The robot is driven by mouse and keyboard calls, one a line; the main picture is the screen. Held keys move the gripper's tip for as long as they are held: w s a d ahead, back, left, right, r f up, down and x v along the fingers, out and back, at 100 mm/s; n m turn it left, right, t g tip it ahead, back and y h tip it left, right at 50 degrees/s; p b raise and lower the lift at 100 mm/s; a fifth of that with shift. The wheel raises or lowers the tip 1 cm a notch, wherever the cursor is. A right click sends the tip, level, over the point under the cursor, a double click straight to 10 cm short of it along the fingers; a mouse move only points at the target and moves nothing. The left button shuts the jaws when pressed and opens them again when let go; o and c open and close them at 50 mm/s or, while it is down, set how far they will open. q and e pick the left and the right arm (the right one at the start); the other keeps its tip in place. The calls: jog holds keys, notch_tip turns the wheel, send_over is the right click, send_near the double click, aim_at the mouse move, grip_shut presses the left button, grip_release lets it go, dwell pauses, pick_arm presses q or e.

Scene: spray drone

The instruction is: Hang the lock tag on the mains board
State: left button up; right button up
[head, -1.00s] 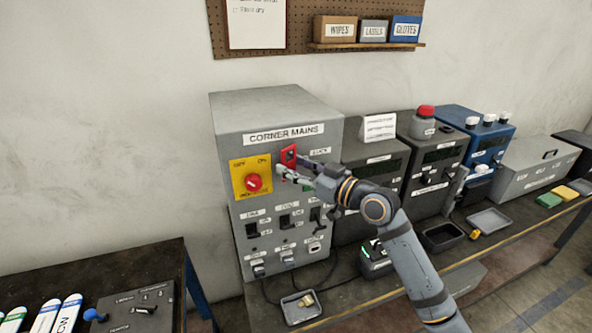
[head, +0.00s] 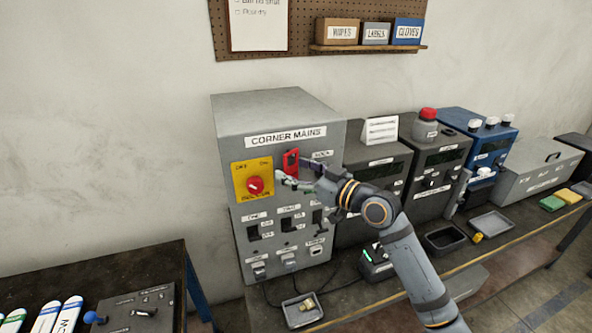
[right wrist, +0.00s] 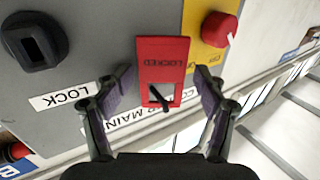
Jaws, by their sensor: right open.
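The grey mains board (head: 240,125), labelled CORNER MAINS, stands against the wall. The red lock tag (head: 290,161) is on its front face, to the right of the yellow plate with the red rotary switch (head: 254,185). In the right wrist view the tag (right wrist: 161,66) reads LOCKED, and a dark peg (right wrist: 160,97) shows in the slot at its end. My right gripper (head: 288,182) is just in front of the board, below the tag. In the wrist view its open fingers (right wrist: 165,95) stand either side of the tag, with gaps to it. My left gripper is out of view.
More equipment boxes, including a blue one (head: 478,128), stand to the right on the bench. Small trays (head: 302,311) lie along its front. A dark table (head: 120,268) is at lower left. A pegboard (head: 300,30) hangs above.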

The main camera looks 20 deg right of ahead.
notch_tip(320, 180, up, 10)
dwell(0.4)
jog(key=shift+r, duration=0.1)
